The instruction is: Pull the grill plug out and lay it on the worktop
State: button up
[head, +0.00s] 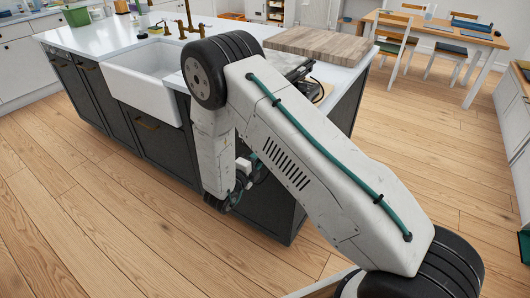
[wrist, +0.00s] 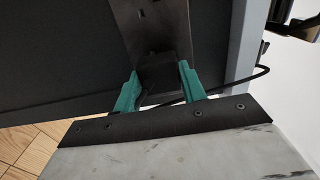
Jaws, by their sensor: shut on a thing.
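In the wrist view my gripper (wrist: 159,71) has its two teal fingers shut on a black plug (wrist: 160,78). A thin black cord (wrist: 245,80) runs from there to the right. The plug lies over the near end of a dark metal socket plate (wrist: 158,30) on the dark side panel; I cannot tell whether its pins are in the socket. In the head view my arm reaches down beside the island and hides the plug and socket. The grill (head: 291,64) shows partly behind my arm on the white worktop (head: 345,80).
A wooden board (head: 318,44) lies on the worktop behind the grill. A white sink (head: 150,80) with brass taps (head: 185,27) is to the left. Bare worktop shows along the right edge. The floor (head: 420,130) right of the island is clear up to the dining table (head: 440,30).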

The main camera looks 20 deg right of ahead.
aim_at(260, 158)
jog(key=shift+v, duration=1.7)
jog(key=v, duration=0.3)
jog(key=shift+w, duration=0.1)
notch_tip(260, 158, up, 21)
dwell(2.4)
